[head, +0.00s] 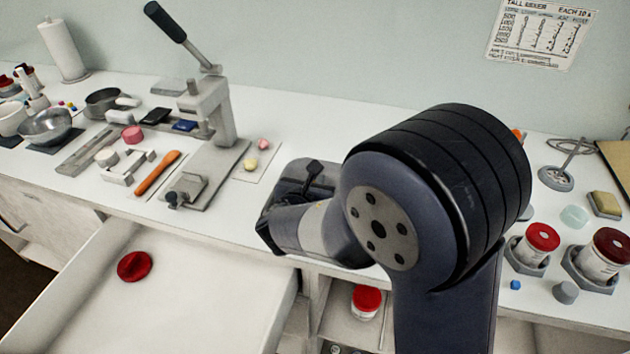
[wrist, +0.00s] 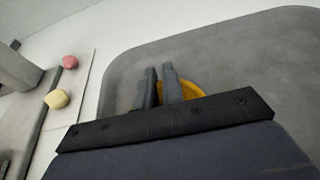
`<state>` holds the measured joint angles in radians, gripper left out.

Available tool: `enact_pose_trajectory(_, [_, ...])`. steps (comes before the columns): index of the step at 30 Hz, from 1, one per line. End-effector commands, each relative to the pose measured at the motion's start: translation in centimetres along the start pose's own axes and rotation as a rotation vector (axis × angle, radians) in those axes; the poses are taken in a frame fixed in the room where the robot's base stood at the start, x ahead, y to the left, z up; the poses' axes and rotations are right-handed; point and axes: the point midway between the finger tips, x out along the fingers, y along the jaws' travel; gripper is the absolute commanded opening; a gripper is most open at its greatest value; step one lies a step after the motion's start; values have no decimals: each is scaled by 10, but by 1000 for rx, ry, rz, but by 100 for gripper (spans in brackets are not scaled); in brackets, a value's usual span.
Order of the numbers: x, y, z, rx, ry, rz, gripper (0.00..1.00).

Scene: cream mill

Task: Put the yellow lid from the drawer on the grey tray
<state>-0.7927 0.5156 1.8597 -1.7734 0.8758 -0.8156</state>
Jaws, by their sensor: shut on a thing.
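The yellow lid (wrist: 192,90) shows in the wrist view as a curved yellow edge behind and beside my fingers. My gripper (wrist: 161,84) is shut on the lid, with its two fingers close together. The grey tray (wrist: 225,50) lies beneath and around them in this view; I cannot tell whether the lid touches it. In the head view my arm covers much of the tray, and the lid is hidden. The open drawer (head: 75,310) at lower left holds a red lid (head: 134,266).
A lever press (head: 205,110) stands left of the tray, beside a board with a pink ball (head: 263,144) and a yellow ball (head: 250,164). Red-lidded jars (head: 535,247) stand at right. Another red-lidded jar (head: 366,300) sits in an opening below the counter.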

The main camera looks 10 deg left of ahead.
Motion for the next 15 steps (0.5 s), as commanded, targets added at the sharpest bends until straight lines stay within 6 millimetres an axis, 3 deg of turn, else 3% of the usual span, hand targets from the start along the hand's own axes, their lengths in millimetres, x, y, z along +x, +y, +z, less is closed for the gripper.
enact_pose_trajectory(1, [1, 0, -3, 0, 0, 0, 0])
enact_pose_trajectory(2, [1, 0, -3, 0, 0, 0, 9])
enact_pose_trajectory(9, [1, 0, -2, -1, 1, 0, 29])
enact_pose_trajectory(15, [1, 0, -2, -1, 1, 0, 30])
